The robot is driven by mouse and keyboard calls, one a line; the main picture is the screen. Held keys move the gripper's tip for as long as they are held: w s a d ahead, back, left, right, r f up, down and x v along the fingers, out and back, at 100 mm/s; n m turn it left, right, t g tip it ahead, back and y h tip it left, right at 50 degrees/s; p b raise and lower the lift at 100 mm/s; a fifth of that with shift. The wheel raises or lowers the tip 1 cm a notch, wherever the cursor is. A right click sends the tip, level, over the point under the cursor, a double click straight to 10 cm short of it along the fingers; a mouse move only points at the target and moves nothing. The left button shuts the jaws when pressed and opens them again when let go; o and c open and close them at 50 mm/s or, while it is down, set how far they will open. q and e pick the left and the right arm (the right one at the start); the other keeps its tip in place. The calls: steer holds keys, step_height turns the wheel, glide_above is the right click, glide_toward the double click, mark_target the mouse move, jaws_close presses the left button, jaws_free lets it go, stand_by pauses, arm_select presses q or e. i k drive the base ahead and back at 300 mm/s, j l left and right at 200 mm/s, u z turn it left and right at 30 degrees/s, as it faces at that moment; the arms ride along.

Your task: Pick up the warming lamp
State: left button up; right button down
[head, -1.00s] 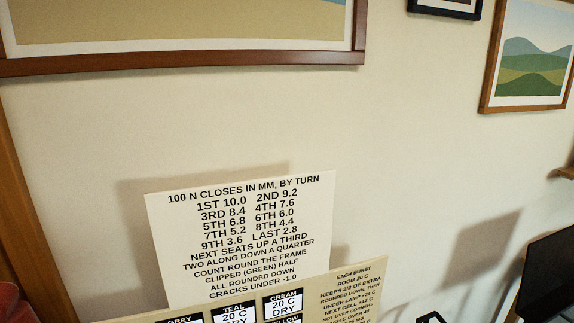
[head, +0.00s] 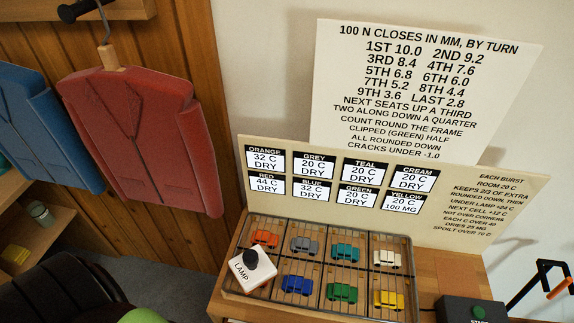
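The warming lamp (head: 252,269) is a white block with a black round knob on top and the word LAMP on its front. It sits at the left side of a wire-covered tray (head: 322,300), over the front left cell and hiding what lies in it. The other cells hold small cars: orange (head: 265,238), grey (head: 304,245), teal (head: 345,252), cream (head: 387,259), blue (head: 297,285), green (head: 342,293) and yellow (head: 388,300). Neither of my grippers shows in the head view.
A display board (head: 330,200) stands behind the tray, reading orange 32 C and red 44 C. A taller text board (head: 420,90) is behind it. A dark box (head: 470,310) with a green START button is at right. Red (head: 140,130) and blue jackets hang at left.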

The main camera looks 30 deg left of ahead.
mark_target(252, 268)
steer(key=u, duration=0.4)
steer(key=k+u, duration=0.15)
steer(key=u, duration=0.6)
steer(key=k+z, duration=0.45)
steer(key=i, duration=0.55)
